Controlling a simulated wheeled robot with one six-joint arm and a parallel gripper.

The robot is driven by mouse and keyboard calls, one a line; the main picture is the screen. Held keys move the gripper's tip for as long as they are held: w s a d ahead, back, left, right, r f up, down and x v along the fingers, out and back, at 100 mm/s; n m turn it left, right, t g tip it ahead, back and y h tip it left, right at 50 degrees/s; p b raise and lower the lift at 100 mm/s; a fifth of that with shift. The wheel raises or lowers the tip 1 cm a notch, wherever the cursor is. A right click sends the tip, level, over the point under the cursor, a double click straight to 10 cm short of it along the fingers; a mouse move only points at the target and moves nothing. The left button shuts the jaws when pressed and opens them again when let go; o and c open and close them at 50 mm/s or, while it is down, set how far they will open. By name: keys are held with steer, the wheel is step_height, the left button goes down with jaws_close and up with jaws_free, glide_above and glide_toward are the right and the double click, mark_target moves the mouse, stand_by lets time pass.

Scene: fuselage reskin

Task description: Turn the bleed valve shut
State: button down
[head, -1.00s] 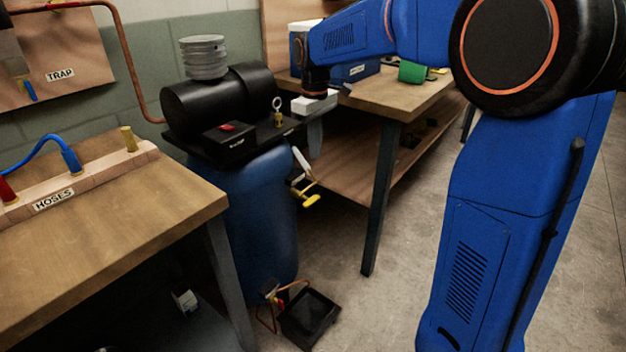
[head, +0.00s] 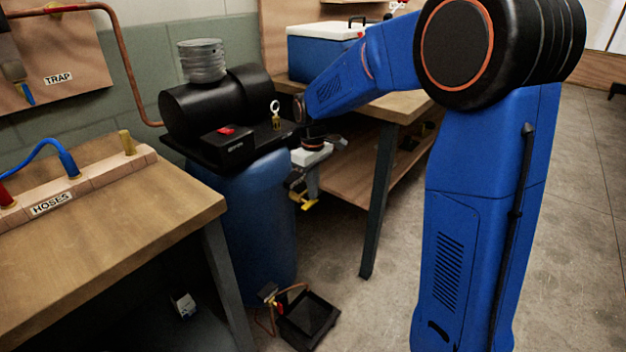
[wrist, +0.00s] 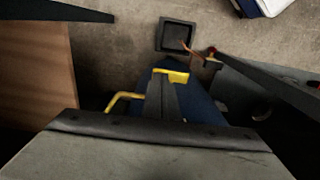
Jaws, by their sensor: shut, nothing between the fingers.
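No label shows which part is the bleed valve. My gripper (head: 312,186) points down beside the drum and is shut, with nothing held. It also shows in the wrist view (wrist: 165,90). I cannot tell whether its fingertips touch the yellow crossbar.
A workbench (head: 385,200) stands behind my arm; the hoses bench (head: 120,235) is at the left. Floor to the right is open.

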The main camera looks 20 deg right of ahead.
steer(key=shift+f, duration=0.35)
steer(key=shift+w+d+f+g+y, duration=0.1)
steer(key=shift+d+g+y, duration=0.15)
steer(key=shift+g+y, duration=0.2)
stand_by(0.4)
steer(key=shift+w+d+f+g+y, duration=0.25)
steer(key=shift+f+g+y, duration=0.65)
steer(key=shift+y, duration=0.4)
steer(key=shift+w+d+f+g+y, duration=0.1)
steer(key=shift+d+f+g+y, duration=0.1)
steer(key=shift+f+g+y, duration=0.95)
steer(key=shift+w+d+f+g+y, duration=0.25)
steer(key=shift+f+g+y, duration=0.45)
steer(key=shift+y, duration=0.8)
steer(key=shift+f, duration=0.15)
